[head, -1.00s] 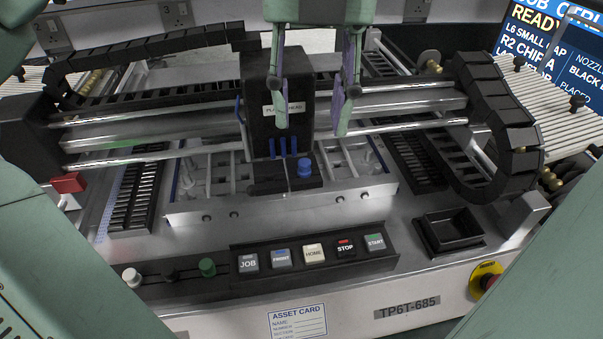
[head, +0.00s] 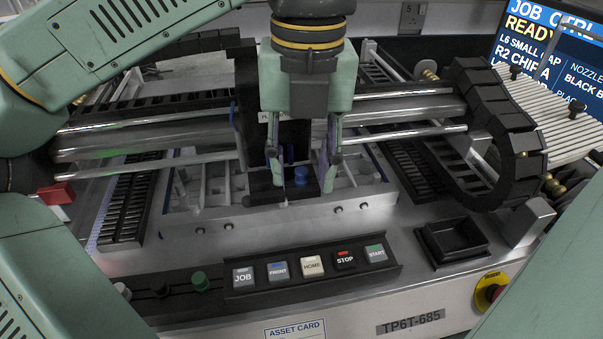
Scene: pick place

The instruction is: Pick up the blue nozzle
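The blue nozzle (head: 302,173) is a short round blue piece at the front of the black placer head block (head: 262,196). My gripper (head: 303,184) comes down from above with its fingers apart. One fingertip is seen to the left of the nozzle and the other to the right. The nozzle shows in the gap between them. I cannot tell whether the fingers are level with it or in front of it, and I see no contact. Part of the head block is hidden behind my gripper.
Metal rails (head: 410,105) cross the machine behind the head. A black cable chain (head: 490,130) curves at the right. A button panel (head: 310,268) lies in front.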

